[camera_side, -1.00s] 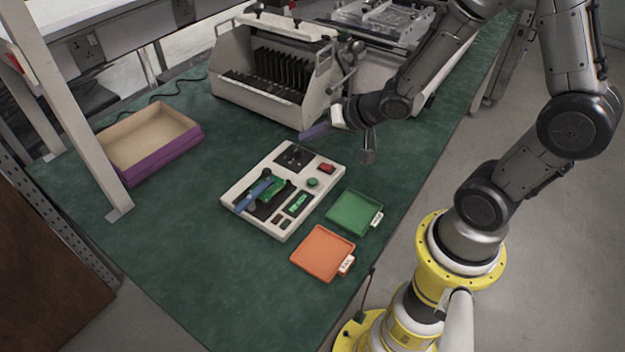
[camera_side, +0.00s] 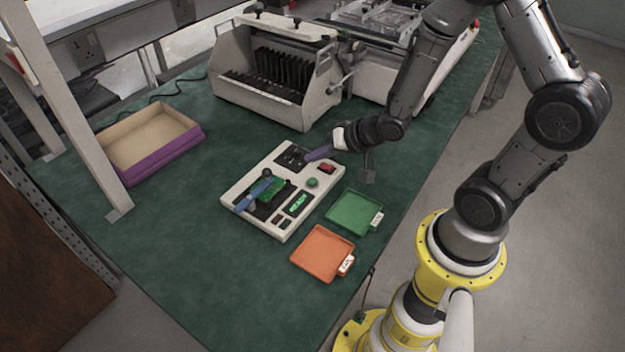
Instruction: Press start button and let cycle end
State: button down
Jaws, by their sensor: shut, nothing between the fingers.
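The white test fixture (camera_side: 246,200) lies on the green bench mat. On its right part are a round green button (camera_side: 312,183) and a red part (camera_side: 327,168); I cannot read any label, so which one is the start button is not marked. My gripper (camera_side: 310,156) is shut and empty. I cannot tell whether the fingertips touch anything.
A green tray (camera_side: 353,213) and an orange tray (camera_side: 322,254), both with white tags, lie right and front of the fixture. A purple-edged box (camera_side: 150,170) is at the left. A rack machine (camera_side: 222,72) stands behind. The front left mat is clear.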

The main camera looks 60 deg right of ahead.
aim_at(316, 183)
jog(key=shift+f, duration=2.45)
jog(key=shift+f, duration=0.2)
jog(key=shift+f, duration=0.25)
jog(key=shift+f, duration=0.4)
dwell(0.7)
jog(key=shift+r, duration=0.85)
jog(key=shift+r, duration=2.5)
